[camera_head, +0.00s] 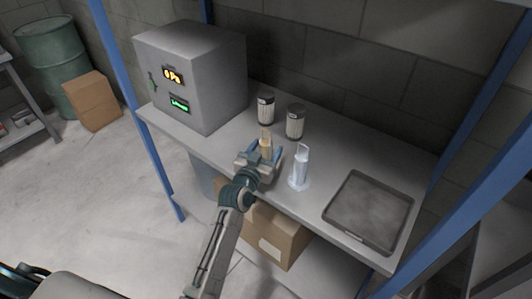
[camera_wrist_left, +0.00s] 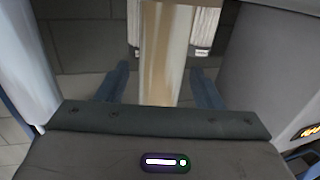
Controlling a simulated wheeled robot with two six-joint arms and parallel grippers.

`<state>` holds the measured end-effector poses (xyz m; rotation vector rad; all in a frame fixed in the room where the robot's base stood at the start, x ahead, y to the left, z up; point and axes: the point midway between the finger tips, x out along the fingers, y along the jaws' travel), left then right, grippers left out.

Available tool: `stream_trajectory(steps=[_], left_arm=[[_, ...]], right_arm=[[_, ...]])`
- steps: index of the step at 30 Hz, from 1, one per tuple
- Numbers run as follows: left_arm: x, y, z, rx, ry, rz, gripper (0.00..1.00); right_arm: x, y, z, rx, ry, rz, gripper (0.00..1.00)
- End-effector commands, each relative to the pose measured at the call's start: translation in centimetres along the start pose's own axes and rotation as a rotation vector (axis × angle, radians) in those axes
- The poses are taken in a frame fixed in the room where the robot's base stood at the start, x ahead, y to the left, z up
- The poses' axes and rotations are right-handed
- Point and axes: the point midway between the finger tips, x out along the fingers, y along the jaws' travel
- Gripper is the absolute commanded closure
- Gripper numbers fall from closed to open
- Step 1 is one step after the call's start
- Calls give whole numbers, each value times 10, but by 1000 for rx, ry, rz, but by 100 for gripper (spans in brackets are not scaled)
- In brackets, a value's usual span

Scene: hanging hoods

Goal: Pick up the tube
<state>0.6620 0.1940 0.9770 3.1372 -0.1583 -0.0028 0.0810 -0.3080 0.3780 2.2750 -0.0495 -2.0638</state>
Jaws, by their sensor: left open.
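A tan, amber-looking tube (camera_head: 266,138) stands upright near the shelf's front edge. A clear whitish tube (camera_head: 301,163) stands on a round base to its right. My left gripper (camera_head: 263,152) is open at the tan tube, with a finger on each side. In the left wrist view the tan tube (camera_wrist_left: 162,50) rises between the two fingers of my left gripper (camera_wrist_left: 161,78), with gaps showing on both sides. The tan tube's lower end is hidden by the gripper. My right gripper is not in view.
Two lidded jars (camera_head: 295,122) stand behind the tubes. A grey box with lit displays (camera_head: 195,75) is at the left of the shelf (camera_head: 215,148). A grey tray (camera_head: 328,211) lies at the right. Blue posts (camera_head: 150,150) flank the shelf. A cardboard box (camera_head: 280,240) is below.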

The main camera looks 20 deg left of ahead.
Motion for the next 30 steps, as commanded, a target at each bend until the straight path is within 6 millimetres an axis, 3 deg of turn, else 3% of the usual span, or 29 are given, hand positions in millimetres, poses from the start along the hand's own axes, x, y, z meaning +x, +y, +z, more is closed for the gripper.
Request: stream_trajectory(steps=[5,6,14,23,30], left_arm=[[0,0,1,0,0,0,40],[0,0,1,0,0,0,43],[0,0,1,0,0,0,95],[0,0,-2,0,2,0,95],[0,0,-20,2,5,0,95]], right_arm=[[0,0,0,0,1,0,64],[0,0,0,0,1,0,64],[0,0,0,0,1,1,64],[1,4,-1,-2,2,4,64],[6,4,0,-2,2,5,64]])
